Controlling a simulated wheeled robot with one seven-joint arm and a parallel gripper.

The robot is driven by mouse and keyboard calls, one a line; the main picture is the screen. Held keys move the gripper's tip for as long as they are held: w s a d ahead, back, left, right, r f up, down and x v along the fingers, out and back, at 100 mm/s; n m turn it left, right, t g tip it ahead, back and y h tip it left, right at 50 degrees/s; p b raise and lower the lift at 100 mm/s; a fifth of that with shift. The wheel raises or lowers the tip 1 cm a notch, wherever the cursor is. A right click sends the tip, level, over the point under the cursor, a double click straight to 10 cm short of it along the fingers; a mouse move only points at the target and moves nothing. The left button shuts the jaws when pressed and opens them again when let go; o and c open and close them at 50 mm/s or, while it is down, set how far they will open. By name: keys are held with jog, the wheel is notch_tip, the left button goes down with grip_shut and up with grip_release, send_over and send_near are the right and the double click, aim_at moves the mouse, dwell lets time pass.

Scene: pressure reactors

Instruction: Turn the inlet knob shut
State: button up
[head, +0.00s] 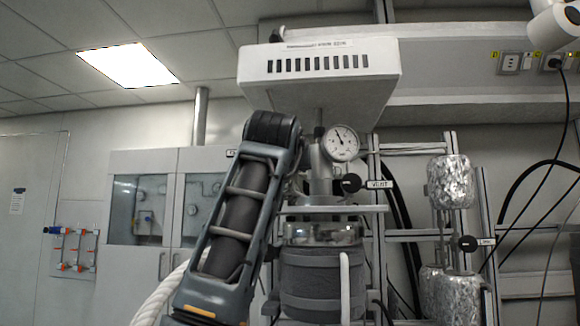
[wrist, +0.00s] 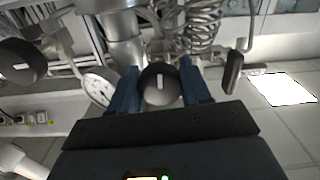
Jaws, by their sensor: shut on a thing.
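In the wrist view, a round black knob (wrist: 159,84) with a white mark sits between the two blue fingers of my gripper (wrist: 163,90). The fingers are shut on it, one on each side. The white mark runs nearly up and down in that view. I take this as the inlet knob, though no label for it is readable. In the head view my arm covers the gripper and this knob. The reactor (head: 322,277), a dark jacketed vessel with a metal head, stands just right of my arm.
A pressure gauge (head: 340,143) sits on the reactor head, close to my gripper in the wrist view (wrist: 98,88). A black vent knob (head: 350,183) with a VENT label (head: 380,184) is below it. Coiled metal tubing (wrist: 195,25) lies beyond the fingers. Foil-wrapped vessels (head: 450,181) stand right.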

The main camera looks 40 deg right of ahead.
jog(key=shift+m, duration=0.4)
jog(key=m, duration=0.3)
jog(key=shift+m, duration=0.3)
jog(key=m, duration=0.4)
jog(key=shift+m, duration=0.3)
jog(key=m, duration=0.4)
jog(key=shift+b, duration=0.35)
jog(key=shift+m, duration=2)
jog(key=o, duration=1)
jog(key=shift+o, duration=0.2)
